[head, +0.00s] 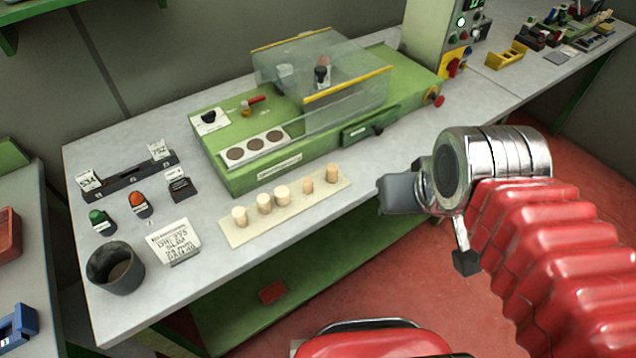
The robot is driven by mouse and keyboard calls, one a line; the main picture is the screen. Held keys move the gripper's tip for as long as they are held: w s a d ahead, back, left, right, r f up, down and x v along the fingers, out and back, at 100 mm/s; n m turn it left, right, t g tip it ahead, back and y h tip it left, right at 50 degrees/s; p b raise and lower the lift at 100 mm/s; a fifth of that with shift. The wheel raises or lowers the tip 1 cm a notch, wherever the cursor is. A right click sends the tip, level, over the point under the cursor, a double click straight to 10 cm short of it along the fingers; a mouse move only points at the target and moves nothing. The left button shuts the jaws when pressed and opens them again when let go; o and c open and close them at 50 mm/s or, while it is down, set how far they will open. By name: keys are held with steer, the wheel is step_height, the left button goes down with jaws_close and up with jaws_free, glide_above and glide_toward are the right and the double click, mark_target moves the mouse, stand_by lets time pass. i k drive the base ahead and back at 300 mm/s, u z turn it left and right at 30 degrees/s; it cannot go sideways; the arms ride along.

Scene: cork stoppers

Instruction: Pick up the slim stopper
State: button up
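Several cork stoppers stand upright in a row on a pale strip (236,238) at the front of the bench. The three on the left, such as the leftmost stopper (240,216), look wider and paler. The two on the right are narrower and tanner: one stopper (308,186) and the end stopper (333,173). I cannot tell for sure which of these two is slimmer. My gripper (432,230) is to the right of the strip, past the bench's front edge. Its two fingers are wide apart with nothing between them.
A green machine (290,165) with a clear guard (345,90) stands close behind the strip. A dark cup (115,268), a label card (174,240) and green and orange buttons are on the left. The bench top right of the strip is clear.

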mark_target(307, 182)
steer(key=z, duration=0.05)
steer(key=k, duration=1.2)
steer(key=u, duration=1.45)
steer(key=i, duration=1)
steer(key=u, duration=0.05)
